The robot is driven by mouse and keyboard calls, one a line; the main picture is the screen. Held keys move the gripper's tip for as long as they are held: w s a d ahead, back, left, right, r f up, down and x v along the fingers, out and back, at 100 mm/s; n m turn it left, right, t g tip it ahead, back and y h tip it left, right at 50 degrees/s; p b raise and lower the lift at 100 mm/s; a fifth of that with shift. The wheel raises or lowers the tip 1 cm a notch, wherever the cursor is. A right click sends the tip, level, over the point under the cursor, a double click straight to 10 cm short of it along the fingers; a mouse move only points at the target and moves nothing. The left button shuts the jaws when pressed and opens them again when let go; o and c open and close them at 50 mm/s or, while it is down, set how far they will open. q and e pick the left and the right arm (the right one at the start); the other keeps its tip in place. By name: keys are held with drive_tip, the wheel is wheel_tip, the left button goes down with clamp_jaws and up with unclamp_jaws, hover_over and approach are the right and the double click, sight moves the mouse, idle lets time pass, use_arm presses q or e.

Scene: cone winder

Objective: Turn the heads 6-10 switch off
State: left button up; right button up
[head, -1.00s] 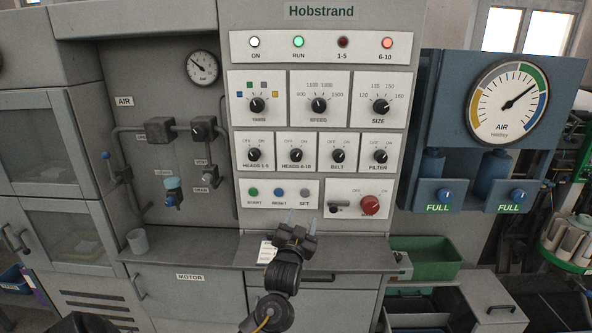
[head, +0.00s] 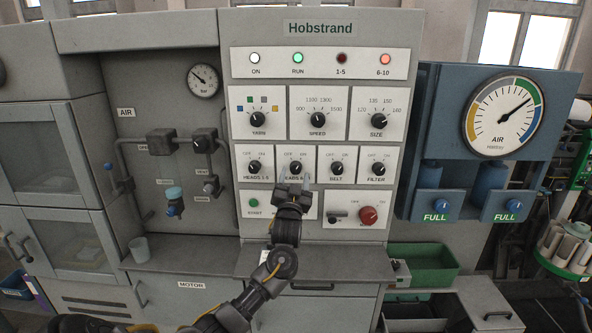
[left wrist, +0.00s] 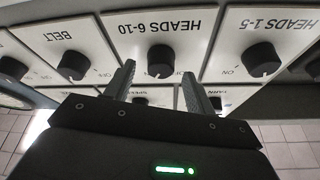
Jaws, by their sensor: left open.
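The heads 6-10 switch (head: 296,167) is a black round knob on a white plate, second from left in the row of four. In the head view my left gripper (head: 293,181) is in front of it and hides much of its label. In the left wrist view, which is upside down, the knob (left wrist: 161,60) sits between the open fingertips (left wrist: 158,72), slightly beyond them. I see no contact. The 6-10 lamp (head: 385,59) glows orange-red. My right gripper is not in view.
The heads 1-5 knob (head: 254,167) and belt knob (head: 337,168) flank the switch closely. The yarn, speed and size knobs sit above. Below are the start button (head: 253,203) and a red knob (head: 368,215). A ledge (head: 185,257) runs under the panel.

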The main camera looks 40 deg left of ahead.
use_arm(q)
drive_tip(key=shift+x, duration=0.95)
drive_tip(key=shift+d, duration=0.1)
drive_tip(key=c, duration=1)
